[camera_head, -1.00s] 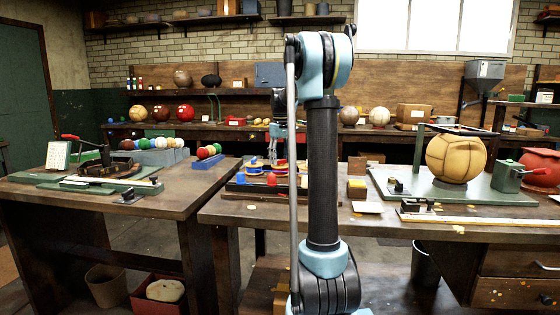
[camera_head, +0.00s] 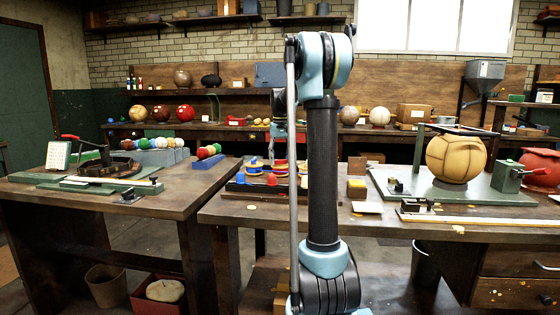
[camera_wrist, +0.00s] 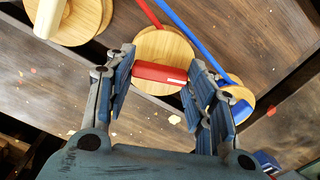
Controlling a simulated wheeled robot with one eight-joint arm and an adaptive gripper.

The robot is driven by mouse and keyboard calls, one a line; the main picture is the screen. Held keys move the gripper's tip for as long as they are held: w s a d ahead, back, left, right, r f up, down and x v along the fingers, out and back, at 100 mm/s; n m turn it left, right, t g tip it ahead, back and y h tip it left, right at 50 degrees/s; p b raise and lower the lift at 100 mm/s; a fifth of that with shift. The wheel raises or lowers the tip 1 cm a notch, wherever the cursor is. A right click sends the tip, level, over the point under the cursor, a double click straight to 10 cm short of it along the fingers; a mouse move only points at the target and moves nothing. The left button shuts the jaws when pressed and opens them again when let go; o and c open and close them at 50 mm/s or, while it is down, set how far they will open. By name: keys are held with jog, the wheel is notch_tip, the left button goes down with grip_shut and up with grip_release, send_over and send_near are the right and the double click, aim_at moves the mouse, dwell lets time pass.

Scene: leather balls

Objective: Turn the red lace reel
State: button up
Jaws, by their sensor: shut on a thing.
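The red lace reel shows in the wrist view as a round wooden disc (camera_wrist: 165,47) with a red bar (camera_wrist: 158,73) across its middle. A strip of red lace runs off it to the upper left. My gripper (camera_wrist: 161,76) has its fingers on either side of the red bar and is shut on it. In the head view the reels (camera_head: 277,168) stand on a dark board on the middle bench, and my arm partly hides that area.
A reel with a blue lace (camera_wrist: 205,45) lies to the right in the wrist view. A wooden disc with a cream bar (camera_wrist: 48,17) is at upper left. In the head view a yellow ball (camera_head: 456,158) and a green box (camera_head: 507,177) stand to the right.

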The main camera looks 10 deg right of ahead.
jog(key=o, duration=1.1)
jog(key=shift+c, duration=0.2)
notch_tip(320, 180, up, 12)
